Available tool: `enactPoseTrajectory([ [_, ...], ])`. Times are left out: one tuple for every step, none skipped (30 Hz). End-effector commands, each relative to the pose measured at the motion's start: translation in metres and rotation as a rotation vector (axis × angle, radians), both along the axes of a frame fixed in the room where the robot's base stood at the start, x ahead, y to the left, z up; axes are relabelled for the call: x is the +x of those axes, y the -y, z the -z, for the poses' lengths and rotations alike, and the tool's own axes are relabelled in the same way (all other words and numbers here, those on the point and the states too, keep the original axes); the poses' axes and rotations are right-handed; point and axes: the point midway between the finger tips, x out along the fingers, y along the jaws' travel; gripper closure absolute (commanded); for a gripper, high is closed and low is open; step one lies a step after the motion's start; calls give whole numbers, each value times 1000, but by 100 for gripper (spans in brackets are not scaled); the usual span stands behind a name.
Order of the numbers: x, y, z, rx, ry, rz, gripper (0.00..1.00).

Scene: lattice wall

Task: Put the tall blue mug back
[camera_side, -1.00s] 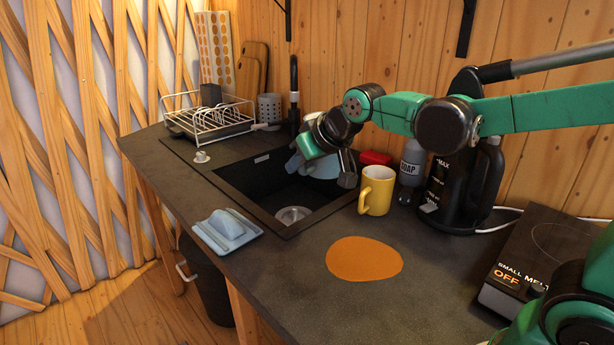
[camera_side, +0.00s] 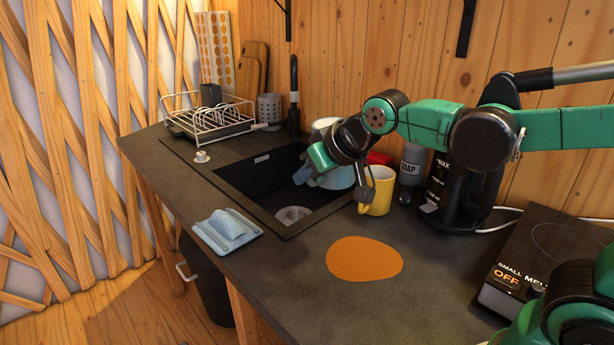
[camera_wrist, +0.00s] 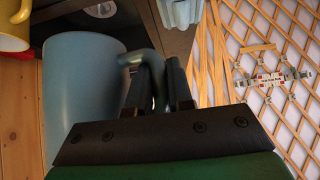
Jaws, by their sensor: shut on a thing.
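The tall blue mug (camera_wrist: 80,95) fills the left of the wrist view, beside my gripper (camera_wrist: 156,85). The two dark fingers are shut on its curved handle. In the side view the blue mug (camera_side: 342,178) hangs over the right end of the sink, largely hidden behind my wrist. It looks close to the yellow mug; I cannot tell whether they touch.
The yellow mug (camera_side: 378,190) stands on the counter right of the sink (camera_side: 255,175). A soap bottle (camera_side: 412,163) and black kettle (camera_side: 455,185) are behind it. A folded blue cloth (camera_side: 227,232) lies in front of the sink. A dish rack (camera_side: 212,122) stands far left. An orange mat (camera_side: 364,259) lies bare.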

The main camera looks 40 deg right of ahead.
Motion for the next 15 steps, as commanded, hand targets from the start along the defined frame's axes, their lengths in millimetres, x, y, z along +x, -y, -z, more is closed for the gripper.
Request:
enactPoseTrajectory([
  [9,-12,-5,-2,1,-1,100],
  [14,-19,-7,-2,1,8,100],
  [22,-30,-11,-4,2,20,100],
  [27,-38,-14,-4,3,31,100],
  [33,-47,-16,-5,3,43,100],
  [39,-58,-20,-4,4,59,100],
  [44,-67,-22,-6,3,72,100],
  [48,-75,-24,-5,4,86,100],
  [52,-85,-27,-6,4,102,100],
  [55,-92,-29,-5,5,112,100],
  [58,-98,-30,-5,5,124,100],
  [61,-106,-32,-5,6,135,100],
  [62,-111,-33,-4,5,144,100],
  [63,-115,-34,-4,5,151,100],
  [65,-120,-35,-3,6,159,100],
])
